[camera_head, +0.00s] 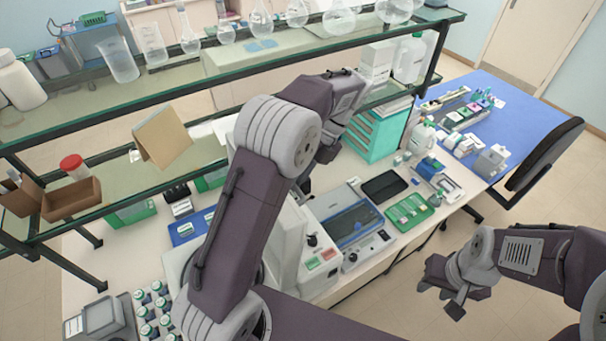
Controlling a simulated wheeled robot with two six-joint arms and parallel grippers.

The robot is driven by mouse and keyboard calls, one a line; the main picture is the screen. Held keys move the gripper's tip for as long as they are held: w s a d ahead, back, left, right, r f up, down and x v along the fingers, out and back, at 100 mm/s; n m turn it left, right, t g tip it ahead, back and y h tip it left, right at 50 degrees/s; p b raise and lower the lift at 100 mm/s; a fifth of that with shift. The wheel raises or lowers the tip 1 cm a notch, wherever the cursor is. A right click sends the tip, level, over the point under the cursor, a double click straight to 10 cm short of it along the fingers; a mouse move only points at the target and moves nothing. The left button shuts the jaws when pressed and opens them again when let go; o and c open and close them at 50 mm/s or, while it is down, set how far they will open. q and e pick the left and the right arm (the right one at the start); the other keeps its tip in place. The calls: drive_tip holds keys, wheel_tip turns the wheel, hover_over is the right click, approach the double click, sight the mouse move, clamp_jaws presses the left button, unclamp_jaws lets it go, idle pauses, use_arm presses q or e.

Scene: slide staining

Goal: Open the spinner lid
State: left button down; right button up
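A white benchtop machine (318,258) with red and green buttons stands on the bench, partly hidden behind my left arm. I cannot tell for sure which of the two is the spinner. My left arm crosses the middle of the view, above the bench. Its gripper (328,152) is mostly hidden behind the wrist, so its fingers cannot be read. My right gripper (441,297) is open and empty, out in front of the bench at lower right, apart from both devices.
A glass-shelved rack (200,90) with flasks runs above the bench. A green slide tray (409,210) and a black pad (384,186) lie right of the devices. Several capped bottles (150,308) stand at lower left. A black chair (545,152) stands by the blue table (505,97).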

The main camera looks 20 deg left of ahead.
use_arm(q)
drive_tip(key=shift+f, duration=0.15)
drive_tip(key=shift+w+d, duration=0.1)
drive_tip(key=c, duration=1.6)
unclamp_jaws()
drive_tip(key=shift+o, duration=0.7)
drive_tip(key=shift+w, duration=0.1)
drive_tip(key=shift+w+d, duration=0.1)
drive_tip(key=shift+w, duration=0.2)
